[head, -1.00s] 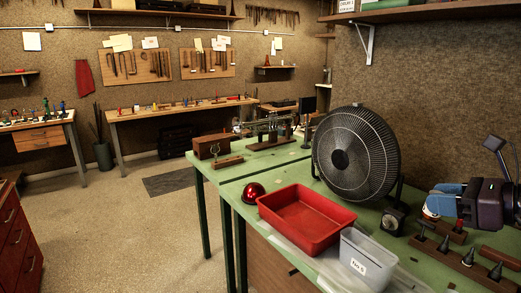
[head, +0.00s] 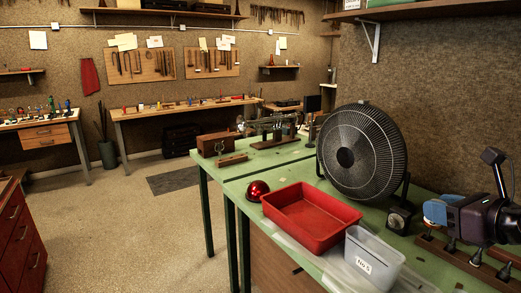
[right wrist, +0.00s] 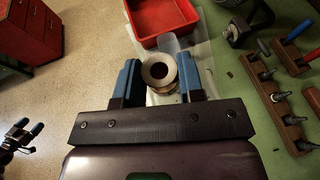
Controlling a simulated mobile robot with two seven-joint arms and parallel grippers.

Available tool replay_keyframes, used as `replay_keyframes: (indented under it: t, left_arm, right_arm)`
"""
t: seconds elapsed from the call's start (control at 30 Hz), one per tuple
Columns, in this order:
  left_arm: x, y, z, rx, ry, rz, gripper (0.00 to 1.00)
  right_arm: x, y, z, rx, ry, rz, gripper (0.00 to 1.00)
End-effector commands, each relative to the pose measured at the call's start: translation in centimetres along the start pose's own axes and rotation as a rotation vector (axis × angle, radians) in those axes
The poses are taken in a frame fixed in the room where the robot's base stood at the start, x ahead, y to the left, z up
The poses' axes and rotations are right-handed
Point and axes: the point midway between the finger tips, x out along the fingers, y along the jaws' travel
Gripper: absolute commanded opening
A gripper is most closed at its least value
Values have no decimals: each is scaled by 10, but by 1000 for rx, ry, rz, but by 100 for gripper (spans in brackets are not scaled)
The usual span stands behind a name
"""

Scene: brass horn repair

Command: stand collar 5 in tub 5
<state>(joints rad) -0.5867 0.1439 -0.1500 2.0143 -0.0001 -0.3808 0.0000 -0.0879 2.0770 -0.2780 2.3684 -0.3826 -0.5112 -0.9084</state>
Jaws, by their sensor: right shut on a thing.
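My right gripper (head: 436,212) is at the right of the head view, above the green bench and right of the tub. In the right wrist view its blue fingers (right wrist: 157,76) are shut on collar 5 (right wrist: 158,60), a pale metal ring with a dark hole. Tub 5 (head: 372,262) is a small translucent grey bin with a white number label, at the bench's front edge. Part of it shows just beyond the collar in the right wrist view (right wrist: 171,44); the collar hides some of it. What seems to be my left gripper (right wrist: 22,134) shows small at the lower left there.
A red tray (head: 300,222) stands left of the tub, with a red dome (head: 257,189) beside it. A large black fan (head: 361,150) stands behind. A small dial instrument (head: 399,218) and wooden blocks with upright pegs (head: 470,262) are close to the gripper.

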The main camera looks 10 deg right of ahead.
Motion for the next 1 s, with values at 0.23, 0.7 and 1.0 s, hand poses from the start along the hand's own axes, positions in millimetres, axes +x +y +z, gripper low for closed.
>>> replay_keyframes:
  t: [0.23, 0.7, 1.0]
  left_arm:
    - [2, 0, 3, 1, -1, 1, 91]
    - [4, 1, 9, 2, -6, 2, 91]
    - [5, 2, 12, 2, -9, 2, 91]
  right_arm:
    - [5, 3, -8, 49, 2, -97, 8]
    - [16, 9, -28, 134, 24, -324, 8]
    - [21, 12, -39, 180, 34, -441, 8]
